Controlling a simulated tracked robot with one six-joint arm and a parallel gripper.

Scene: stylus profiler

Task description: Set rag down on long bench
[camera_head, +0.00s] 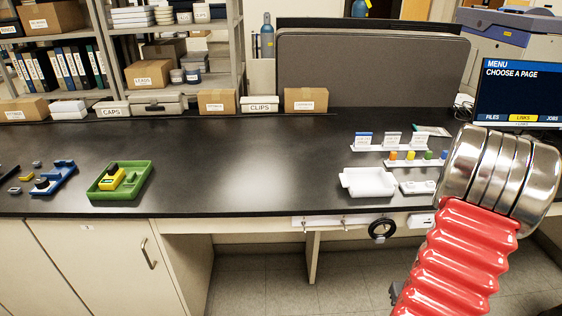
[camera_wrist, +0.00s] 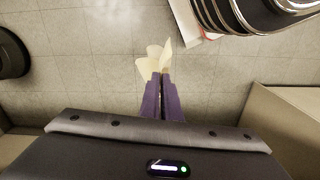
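In the wrist view, my gripper (camera_wrist: 160,76) shows as two purple fingers close together. A pale yellow rag (camera_wrist: 153,60) is pinched between their tips and spreads out past them in loose folds. The tiled floor is behind it. In the head view, the long bench (camera_head: 240,165) is a black-topped counter running across the picture, with a wide bare stretch in its middle. The gripper and the rag are not in the head view; only part of my red and chrome arm shows at the right.
A green tray (camera_head: 106,193) with a yellow device and a blue tray (camera_head: 50,182) sit on the bench's left. A white tray (camera_head: 368,190), colored small pieces and a monitor (camera_head: 520,85) are on the right. Boxes and a grey partition (camera_head: 360,70) line the back.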

